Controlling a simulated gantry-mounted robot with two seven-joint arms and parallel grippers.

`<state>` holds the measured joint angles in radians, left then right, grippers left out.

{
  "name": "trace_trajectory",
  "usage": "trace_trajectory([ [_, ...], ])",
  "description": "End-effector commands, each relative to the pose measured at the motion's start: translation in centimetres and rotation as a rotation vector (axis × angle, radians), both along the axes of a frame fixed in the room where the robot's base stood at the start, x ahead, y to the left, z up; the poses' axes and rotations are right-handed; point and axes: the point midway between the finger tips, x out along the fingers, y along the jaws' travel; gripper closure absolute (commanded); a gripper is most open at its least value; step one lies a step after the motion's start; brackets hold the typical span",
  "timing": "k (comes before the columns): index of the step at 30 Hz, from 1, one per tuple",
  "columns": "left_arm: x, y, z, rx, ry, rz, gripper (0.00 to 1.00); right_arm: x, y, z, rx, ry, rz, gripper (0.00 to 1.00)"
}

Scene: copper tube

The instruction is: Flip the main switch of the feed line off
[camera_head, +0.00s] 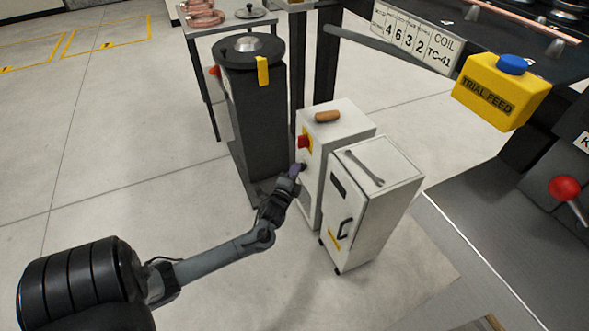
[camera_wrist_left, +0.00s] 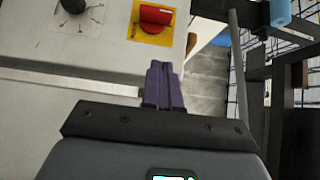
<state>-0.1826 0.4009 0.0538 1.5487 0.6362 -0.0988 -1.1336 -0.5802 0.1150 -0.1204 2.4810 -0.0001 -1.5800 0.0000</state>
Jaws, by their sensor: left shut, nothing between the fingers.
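The main switch is a red rotary handle (camera_head: 303,141) on a yellow plate, on the front face of a white cabinet (camera_head: 340,118). In the left wrist view the red handle (camera_wrist_left: 154,17) lies roughly level across its yellow plate (camera_wrist_left: 136,34). My left gripper (camera_head: 297,170) is in front of the cabinet, just below the switch. In the left wrist view its purple fingers (camera_wrist_left: 164,72) are together and empty, pointing towards the switch with a gap between. Whether they touch the cabinet face is unclear. My right gripper is not in view.
A black knob (camera_wrist_left: 73,6) sits beside the switch. A white cart (camera_head: 380,185) with a wrench (camera_head: 363,167) stands close at right. A dark pedestal (camera_head: 258,115) stands at left. A brown-handled object (camera_head: 327,116) lies on the cabinet. The floor at left is clear.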

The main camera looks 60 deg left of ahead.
Motion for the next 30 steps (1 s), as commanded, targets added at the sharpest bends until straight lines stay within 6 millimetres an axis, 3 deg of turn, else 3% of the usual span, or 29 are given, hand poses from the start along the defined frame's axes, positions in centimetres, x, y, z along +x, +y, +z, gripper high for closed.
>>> trace_trajectory([
  [14, 6.7, 5.4, -0.3, 0.002, -0.005, 0.001, 1.0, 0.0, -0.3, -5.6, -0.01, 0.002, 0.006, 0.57],
  [21, 6.7, 8.2, -0.2, 0.003, 0.0, 0.0, 1.0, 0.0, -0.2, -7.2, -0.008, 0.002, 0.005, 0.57],
  [30, 6.8, 9.1, 0.0, 0.001, -0.001, 0.0, 1.0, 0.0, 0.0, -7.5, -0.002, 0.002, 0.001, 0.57],
])
